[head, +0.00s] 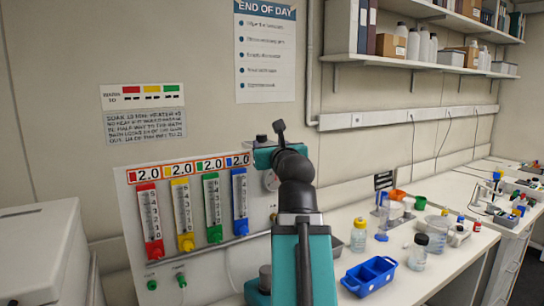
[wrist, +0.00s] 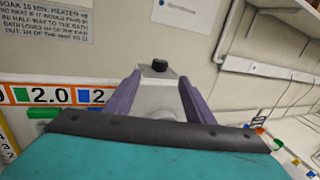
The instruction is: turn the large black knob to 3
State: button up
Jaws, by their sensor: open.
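A black knob (wrist: 159,65) shows in the wrist view, ahead of my gripper and between the lines of its fingers, above a grey surface. I cannot read a scale or pointer on it. My gripper (wrist: 159,78) is open, with two purple fingers spread apart and nothing between them; the knob looks to be beyond the fingertips, and I see no contact. In the head view, my arm covers the right part of the flowmeter panel (head: 130,210). A small dark piece (head: 261,138) shows above my teal wrist, and I cannot tell whether it is the knob.
The panel carries red (head: 150,215), yellow (head: 182,210), green (head: 212,205) and blue (head: 240,200) flowmeters, labelled 2.0. On the bench to the right are a blue tray (head: 369,275), bottles and cups. A white box (head: 40,250) stands at the left. A shelf (head: 420,62) hangs above the bench.

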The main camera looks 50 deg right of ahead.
jog(key=shift+b+v, duration=1.45)
jog(key=shift+v, duration=0.15)
jog(key=shift+f, duration=0.1)
